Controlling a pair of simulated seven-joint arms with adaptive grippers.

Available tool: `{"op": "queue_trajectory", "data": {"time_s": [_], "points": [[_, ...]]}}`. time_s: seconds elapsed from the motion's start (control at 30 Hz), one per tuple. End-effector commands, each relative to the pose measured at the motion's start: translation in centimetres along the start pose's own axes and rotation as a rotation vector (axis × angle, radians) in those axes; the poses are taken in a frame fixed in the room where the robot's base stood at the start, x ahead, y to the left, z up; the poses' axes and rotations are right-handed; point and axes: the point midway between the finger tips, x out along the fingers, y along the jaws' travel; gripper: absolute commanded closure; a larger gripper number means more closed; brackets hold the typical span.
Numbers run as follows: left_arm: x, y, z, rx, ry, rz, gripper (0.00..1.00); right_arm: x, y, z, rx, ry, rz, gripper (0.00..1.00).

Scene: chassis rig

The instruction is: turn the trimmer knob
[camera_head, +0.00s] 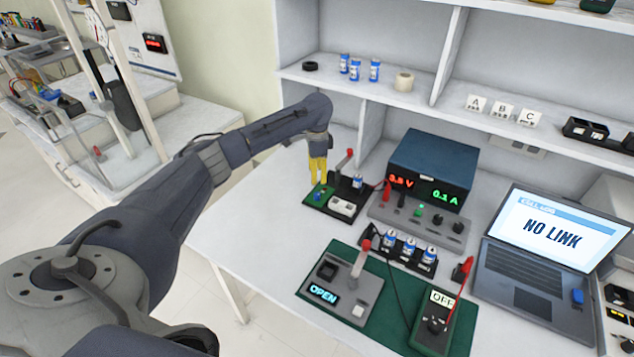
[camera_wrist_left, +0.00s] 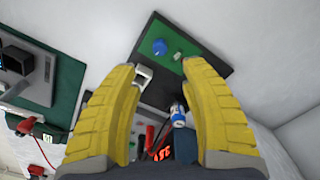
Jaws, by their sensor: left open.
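The trimmer knob looks to be the small blue knob (camera_wrist_left: 159,47) on the green part of a dark board (camera_wrist_left: 222,68). In the head view, the blue knob (camera_head: 319,197) sits at the board's left end, just under the yellow fingers. My left gripper (camera_head: 317,178) points down over that end of the board (camera_head: 338,213). In the left wrist view, its two yellow fingers (camera_wrist_left: 160,66) are spread wide with nothing between their tips. The knob shows just beyond the gap between the tips, and I see no contact. My right gripper is not in view.
A red-handled lever (camera_head: 347,160) and a white block (camera_head: 341,207) stand on the same board. A power supply (camera_head: 432,170) is behind to the right. A fixture reading OPEN (camera_head: 340,290), a multimeter (camera_head: 435,325) and a laptop (camera_head: 540,255) stand nearer. The bench left of the board is clear.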

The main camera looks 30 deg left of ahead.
Motion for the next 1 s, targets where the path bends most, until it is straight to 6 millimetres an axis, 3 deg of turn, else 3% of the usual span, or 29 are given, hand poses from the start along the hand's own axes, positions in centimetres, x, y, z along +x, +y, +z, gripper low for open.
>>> {"op": "queue_trajectory", "data": {"time_s": [0.23, 0.77, 0.87, 1.0], "points": [[-1.5, 0.0, 0.1, 0.000, -0.001, 0.000, 0.55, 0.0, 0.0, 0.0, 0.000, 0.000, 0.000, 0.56], [-1.5, -0.1, 0.1, 0.000, 0.003, -0.003, 0.55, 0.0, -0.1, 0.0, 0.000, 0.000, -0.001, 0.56], [-0.9, -0.7, 0.2, 0.003, 0.026, -0.021, 0.55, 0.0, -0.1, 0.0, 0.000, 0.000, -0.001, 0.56], [0.8, -3.1, 0.8, 0.013, 0.096, -0.097, 0.55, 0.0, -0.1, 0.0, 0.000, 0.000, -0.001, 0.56]]}}
